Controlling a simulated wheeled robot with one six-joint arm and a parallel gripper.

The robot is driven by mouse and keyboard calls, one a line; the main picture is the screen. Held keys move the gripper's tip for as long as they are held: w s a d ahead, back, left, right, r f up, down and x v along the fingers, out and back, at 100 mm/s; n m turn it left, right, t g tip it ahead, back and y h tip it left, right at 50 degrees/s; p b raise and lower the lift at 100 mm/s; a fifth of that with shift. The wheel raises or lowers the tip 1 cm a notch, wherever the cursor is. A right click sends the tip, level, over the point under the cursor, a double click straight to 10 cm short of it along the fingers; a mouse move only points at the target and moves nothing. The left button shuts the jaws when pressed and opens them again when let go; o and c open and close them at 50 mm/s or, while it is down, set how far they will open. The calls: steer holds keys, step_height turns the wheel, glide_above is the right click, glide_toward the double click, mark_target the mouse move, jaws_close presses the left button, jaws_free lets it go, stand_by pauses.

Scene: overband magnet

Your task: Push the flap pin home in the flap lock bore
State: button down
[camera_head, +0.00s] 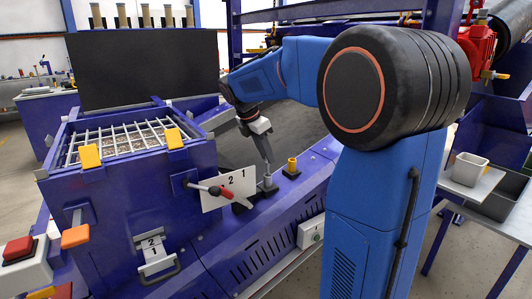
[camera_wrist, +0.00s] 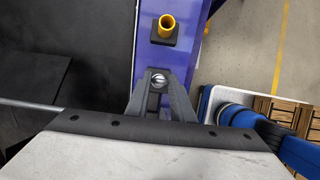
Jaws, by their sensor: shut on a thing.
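My gripper (camera_head: 267,172) points down over the blue machine ledge, its fingers just above or at a small grey block (camera_head: 268,186). In the wrist view the fingertips (camera_wrist: 160,88) close around a round, silvery metal end, which I take to be the flap pin (camera_wrist: 158,80). The pin's lower part is hidden, so I cannot tell how deep it sits in a bore. A yellow hollow collar on a dark square base (camera_head: 292,167) stands beside the gripper on the ledge; it also shows in the wrist view (camera_wrist: 166,27), apart from the fingers and open at the top.
A blue hopper with a grid (camera_head: 125,142) is further left. A dark belt surface (camera_wrist: 65,50) lies left of the ledge.

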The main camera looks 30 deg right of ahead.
steer(key=shift+f, duration=2.05)
steer(key=c, duration=1.5)
jaws_free()
steer(key=shift+o, duration=0.2)
steer(key=v, duration=1.7)
steer(key=shift+r, duration=0.25)
steer(key=s+a+f+m+t+y, duration=0.2)
steer(key=s+a+f+m, duration=0.2)
steer(key=s+f+m, duration=0.5)
steer(key=s+a+f+m+t+y, duration=0.2)
steer(key=s+f+m, duration=0.7)
steer(key=s, duration=1.2)
step_height(320, 180, down, 5)
steer(key=shift+a+r+t+y, duration=0.15)
steer(key=shift+a+t+y, duration=0.15)
steer(key=shift+a, duration=0.9)
